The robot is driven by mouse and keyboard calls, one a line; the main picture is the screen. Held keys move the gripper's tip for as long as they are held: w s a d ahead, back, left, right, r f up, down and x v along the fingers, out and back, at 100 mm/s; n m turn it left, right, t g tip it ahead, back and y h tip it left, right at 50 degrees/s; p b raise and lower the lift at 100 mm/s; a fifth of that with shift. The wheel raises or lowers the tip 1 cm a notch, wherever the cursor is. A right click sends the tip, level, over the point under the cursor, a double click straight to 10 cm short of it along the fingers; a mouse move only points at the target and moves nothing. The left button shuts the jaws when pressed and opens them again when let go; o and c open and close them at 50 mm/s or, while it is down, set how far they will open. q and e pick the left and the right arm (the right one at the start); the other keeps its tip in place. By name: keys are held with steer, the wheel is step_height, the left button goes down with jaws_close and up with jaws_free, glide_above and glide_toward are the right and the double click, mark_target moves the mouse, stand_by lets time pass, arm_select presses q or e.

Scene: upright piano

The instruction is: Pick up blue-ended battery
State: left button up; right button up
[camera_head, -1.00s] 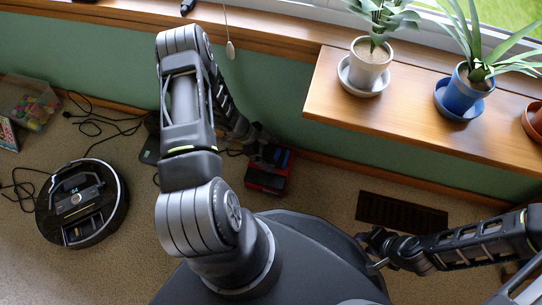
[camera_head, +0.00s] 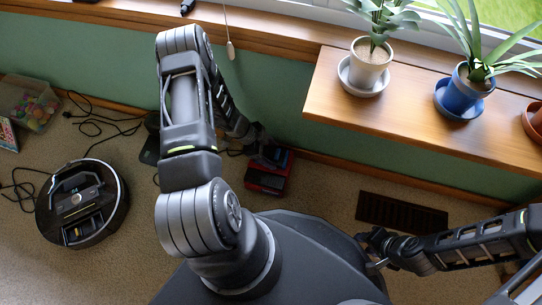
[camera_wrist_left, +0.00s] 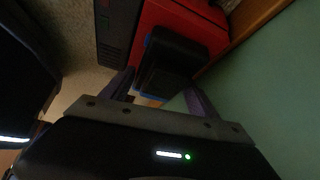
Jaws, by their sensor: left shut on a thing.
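The blue-ended battery (camera_wrist_left: 168,62) is a dark block with blue edging in the left wrist view. It is between the fingers of my left gripper (camera_wrist_left: 160,95), which is shut on it. A red and black box (camera_wrist_left: 190,18) lies just behind and below it. In the head view my left gripper (camera_head: 264,152) is low by the wall, over the red and black box (camera_head: 268,182), and the battery is too small to make out clearly. My right gripper (camera_head: 372,250) is low at the right, away from the box; its finger opening is unclear.
A black robot vacuum (camera_head: 110,205) with an open bay sits on the carpet at left. Black cables (camera_head: 95,125) and a clear bin (camera_head: 30,105) lie near the wall. A wooden shelf (camera_head: 420,120) with potted plants overhangs at right. A floor vent (camera_head: 402,213) lies below it.

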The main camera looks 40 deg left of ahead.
mark_target(271, 152)
arm_select(q)
steer(key=c, duration=0.3)
steer(key=shift+c, duration=0.2)
step_height(271, 152, up, 9)
steer(key=p, duration=0.4)
steer(key=shift+p, duration=0.35)
jaws_close()
steer(key=shift+r, duration=0.5)
